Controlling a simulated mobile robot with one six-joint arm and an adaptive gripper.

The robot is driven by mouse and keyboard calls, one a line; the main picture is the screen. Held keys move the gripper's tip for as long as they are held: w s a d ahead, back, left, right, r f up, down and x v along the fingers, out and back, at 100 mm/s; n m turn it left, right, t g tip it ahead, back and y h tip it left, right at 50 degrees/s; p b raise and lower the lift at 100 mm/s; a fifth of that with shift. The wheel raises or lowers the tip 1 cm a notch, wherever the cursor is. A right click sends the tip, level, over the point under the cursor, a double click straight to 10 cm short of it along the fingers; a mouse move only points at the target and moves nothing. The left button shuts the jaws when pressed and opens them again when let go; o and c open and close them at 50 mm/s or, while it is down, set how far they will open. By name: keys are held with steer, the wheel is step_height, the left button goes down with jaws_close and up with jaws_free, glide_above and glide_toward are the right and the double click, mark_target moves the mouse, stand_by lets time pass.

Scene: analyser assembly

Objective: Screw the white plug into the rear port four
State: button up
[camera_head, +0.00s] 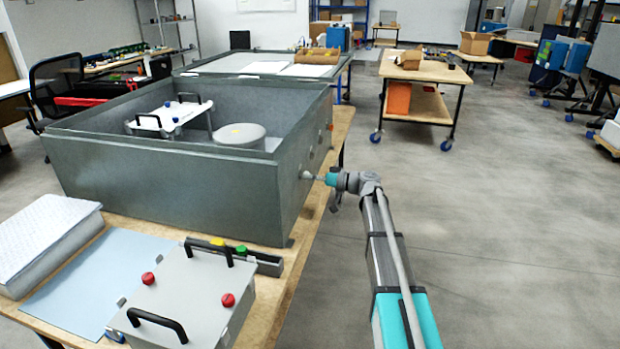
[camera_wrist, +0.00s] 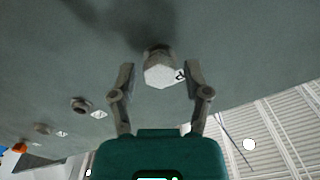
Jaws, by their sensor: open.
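The white plug (camera_wrist: 159,73) has a hexagonal head and stands at a port on the grey panel (camera_wrist: 230,60) of the large metal enclosure (camera_head: 165,190). How far it is in the port cannot be told. A small marked label (camera_wrist: 181,75) is partly visible beside it; its text is not clear. My gripper (camera_wrist: 160,78) is open, with one finger on each side of the plug and a gap to each. In the head view my gripper (camera_head: 320,177) is at the enclosure's right wall, and the white plug (camera_head: 307,175) shows at its tip.
More ports lie along the panel: a dark ring (camera_wrist: 80,104), another fitting (camera_wrist: 42,128) and an orange one (camera_wrist: 19,148). A grey box with black handles and red knobs (camera_head: 190,295) stands on the wooden table in front. Floor right of my arm is clear.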

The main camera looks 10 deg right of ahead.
steer(key=n, duration=1.2)
steer(key=shift+w, duration=0.1)
stand_by(0.4)
jaws_close()
steer(key=shift+t, duration=0.3)
stand_by(0.4)
